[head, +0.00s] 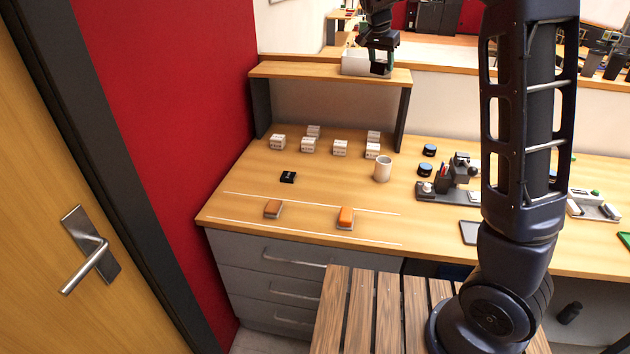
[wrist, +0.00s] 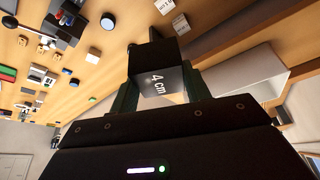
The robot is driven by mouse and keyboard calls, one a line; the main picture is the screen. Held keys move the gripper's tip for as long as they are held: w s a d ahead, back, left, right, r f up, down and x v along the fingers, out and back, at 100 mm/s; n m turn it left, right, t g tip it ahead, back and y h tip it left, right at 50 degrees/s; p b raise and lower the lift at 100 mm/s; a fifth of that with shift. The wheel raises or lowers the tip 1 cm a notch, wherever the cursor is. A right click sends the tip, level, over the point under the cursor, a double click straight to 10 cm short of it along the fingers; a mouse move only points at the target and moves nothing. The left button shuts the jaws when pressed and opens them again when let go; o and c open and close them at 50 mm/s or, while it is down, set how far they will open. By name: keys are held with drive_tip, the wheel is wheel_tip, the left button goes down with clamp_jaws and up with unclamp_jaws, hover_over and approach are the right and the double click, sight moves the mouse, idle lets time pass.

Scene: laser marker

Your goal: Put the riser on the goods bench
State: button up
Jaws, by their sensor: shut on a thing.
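My gripper (wrist: 160,88) is shut on a black block marked "4 cm" (wrist: 158,82), which appears to be the riser. In the head view my gripper (head: 381,62) is at the raised shelf, in front of the white bin. The held block is hard to make out there. The wooden bench (head: 240,190) lies below, with two white lines across its front part. I cannot tell from the frames whether this is the goods bench. Another small black block (head: 288,177) with a white mark lies on it.
The raised shelf (head: 300,70) carries the white bin (head: 354,62). Several white boxes (head: 340,148) stand below it, beside a pale cup (head: 382,168). Two orange-topped blocks (head: 345,217) (head: 273,208) lie between the lines. A dark device (head: 450,185) stands right of the cup.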

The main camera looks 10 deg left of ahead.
drive_tip(key=s+a+f+n+y, duration=0.15)
drive_tip(key=s+a+n, duration=0.35)
drive_tip(key=s+a, duration=1.1)
drive_tip(key=shift+t+y, duration=0.25)
drive_tip(key=shift+t, duration=0.15)
wheel_tip(320, 180, down, 37)
drive_tip(key=shift+w+d+r, duration=0.1)
drive_tip(key=shift+r, duration=0.1)
drive_tip(key=o, duration=1.2)
drive_tip(key=shift+f, duration=0.1)
drive_tip(key=shift+c, duration=0.2)
drive_tip(key=v, duration=1.2)
